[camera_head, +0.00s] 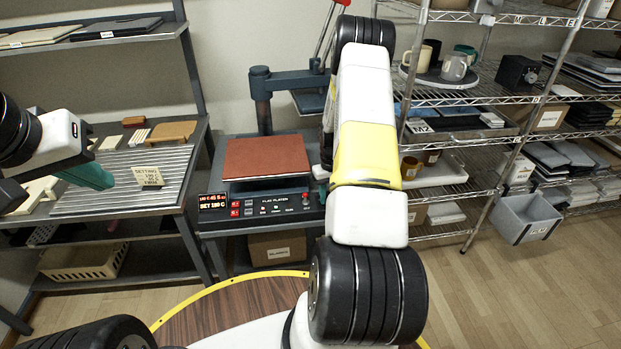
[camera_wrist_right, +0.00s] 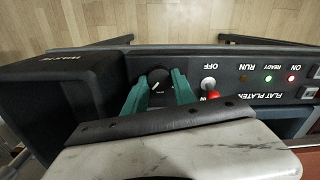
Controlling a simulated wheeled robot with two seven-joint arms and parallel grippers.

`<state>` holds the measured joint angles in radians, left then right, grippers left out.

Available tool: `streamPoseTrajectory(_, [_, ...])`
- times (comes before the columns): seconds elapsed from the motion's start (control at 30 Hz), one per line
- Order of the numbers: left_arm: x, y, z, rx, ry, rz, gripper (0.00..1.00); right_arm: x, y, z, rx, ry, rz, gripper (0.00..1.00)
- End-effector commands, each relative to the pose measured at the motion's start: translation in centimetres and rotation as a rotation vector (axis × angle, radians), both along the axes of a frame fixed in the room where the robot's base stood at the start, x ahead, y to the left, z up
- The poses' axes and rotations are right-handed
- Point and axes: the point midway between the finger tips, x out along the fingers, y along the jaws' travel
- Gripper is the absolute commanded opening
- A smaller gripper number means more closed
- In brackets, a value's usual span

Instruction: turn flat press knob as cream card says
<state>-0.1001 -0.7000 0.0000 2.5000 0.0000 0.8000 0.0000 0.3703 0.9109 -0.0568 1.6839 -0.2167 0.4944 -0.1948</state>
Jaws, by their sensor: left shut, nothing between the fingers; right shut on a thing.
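The flat press (camera_head: 265,160) has a brown-red platen and a dark front panel marked FLAT PLATEN. In the right wrist view a dark round knob (camera_wrist_right: 157,76) with a white pointer line sits on that panel. The teal fingers of my right gripper (camera_wrist_right: 160,90) are shut on it, one on each side. My left gripper (camera_head: 104,180) is shut and empty, left of the card.
A red display (camera_head: 219,203) on the press appears to read SET 180 C. A toggle switch (camera_wrist_right: 209,84) marked OFF and a red knob end (camera_wrist_right: 213,95) sit close beside my right fingers. Wire shelves (camera_head: 470,95) with mugs stand at right.

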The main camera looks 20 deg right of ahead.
Motion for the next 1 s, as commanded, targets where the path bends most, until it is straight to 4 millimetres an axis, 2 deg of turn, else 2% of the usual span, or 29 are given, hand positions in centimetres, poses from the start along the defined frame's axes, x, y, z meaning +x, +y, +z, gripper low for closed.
streamPoseTrajectory(0.4, [0.0,0.0,0.0,0.0,0.0,0.0,0.0,0.08,-0.02,0.08,0.0,-0.002,-0.184,0.0])
streamPoseTrajectory(0.93, [0.0,0.0,0.0,0.0,0.0,0.0,0.0,0.08,-0.07,0.08,0.0,-0.002,-0.21,0.0])
streamPoseTrajectory(0.97, [0.0,0.0,0.0,0.0,0.0,0.0,0.0,0.08,-0.07,0.08,0.0,-0.002,-0.21,0.34])
streamPoseTrajectory(1.0, [0.0,0.0,0.0,0.0,0.0,0.0,0.0,0.08,-0.07,0.08,0.0,-0.002,-0.21,0.42])
